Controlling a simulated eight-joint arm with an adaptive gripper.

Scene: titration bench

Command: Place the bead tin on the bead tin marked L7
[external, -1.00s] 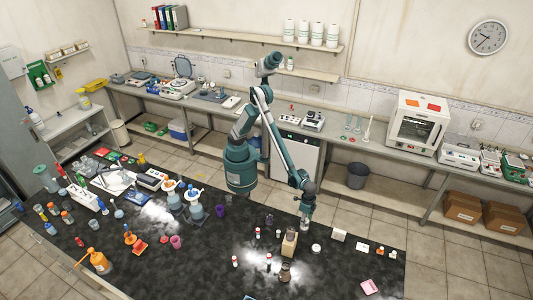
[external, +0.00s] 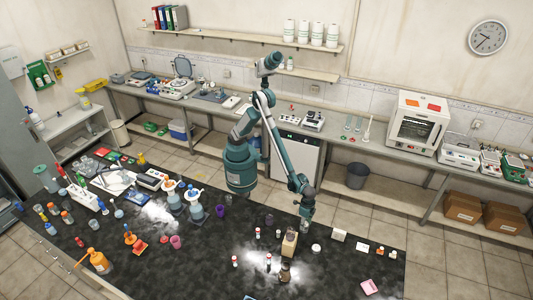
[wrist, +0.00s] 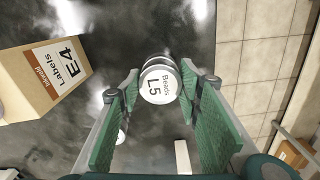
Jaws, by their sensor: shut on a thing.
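The bead tin (wrist: 158,84) is a small round white tin with a lid reading "Beads L5", between my gripper's green fingers in the wrist view. My gripper (external: 306,224) is shut on it, near the far edge of the black bench in the external view. A pale rim shows just behind the tin in the wrist view; I cannot tell whether it is its own side or another tin. A white round tin (external: 316,248) stands on the bench close to the gripper in the external view; its marking is unreadable. No L7 mark is legible.
A brown Labels E4 box (wrist: 50,75) stands left of my gripper in the wrist view and also shows in the external view (external: 289,244). Small red-and-white vials (external: 257,232) stand to the left. The bench edge is close.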

